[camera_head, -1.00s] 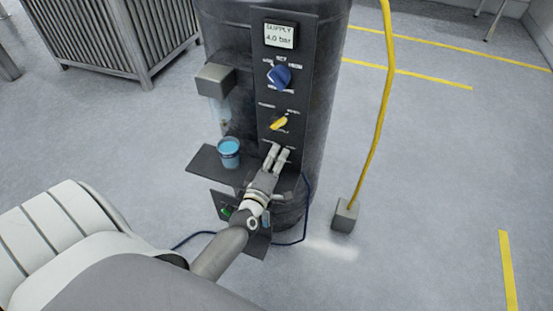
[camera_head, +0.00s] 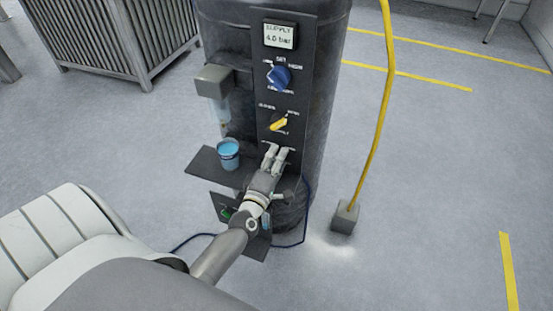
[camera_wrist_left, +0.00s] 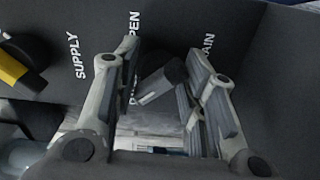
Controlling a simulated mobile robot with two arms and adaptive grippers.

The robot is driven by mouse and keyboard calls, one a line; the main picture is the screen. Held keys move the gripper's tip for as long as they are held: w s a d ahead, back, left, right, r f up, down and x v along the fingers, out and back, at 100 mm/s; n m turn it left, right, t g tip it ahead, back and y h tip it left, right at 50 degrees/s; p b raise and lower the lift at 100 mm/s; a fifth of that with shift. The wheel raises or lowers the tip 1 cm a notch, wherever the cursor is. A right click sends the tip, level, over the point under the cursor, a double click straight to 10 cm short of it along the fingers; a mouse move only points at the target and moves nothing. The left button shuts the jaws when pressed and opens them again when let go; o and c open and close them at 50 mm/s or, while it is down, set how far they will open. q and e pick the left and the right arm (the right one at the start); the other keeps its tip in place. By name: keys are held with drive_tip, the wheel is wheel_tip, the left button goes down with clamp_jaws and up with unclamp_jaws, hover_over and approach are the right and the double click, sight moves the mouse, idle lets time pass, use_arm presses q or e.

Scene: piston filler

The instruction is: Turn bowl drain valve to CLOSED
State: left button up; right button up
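The bowl drain valve appears as a dark grey knob (camera_wrist_left: 163,82) with a white line, on the dark panel in the left wrist view. Printed words, partly covered, stand around it; "OPEN" and the end of "DRAIN" can be read. My left gripper (camera_head: 276,152) is at the lower part of the panel, below the yellow knob, and hides the valve in the head view. In the left wrist view its two fingers (camera_wrist_left: 165,95) are apart, one on each side of the knob. Contact with the knob cannot be made out. My right gripper is not in view.
The panel (camera_head: 262,100) also carries a blue knob (camera_head: 279,76), a yellow knob (camera_head: 279,124) and a supply display (camera_head: 279,36) reading 4.0 bar. A blue cup (camera_head: 228,154) stands on a shelf (camera_head: 205,165) left of my gripper. A yellow hose (camera_head: 385,100) hangs at the right.

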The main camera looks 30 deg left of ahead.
use_arm(q)
drive_tip(key=shift+o, duration=0.8)
drive_tip(key=shift+s, duration=0.1)
drive_tip(key=v, duration=1.2)
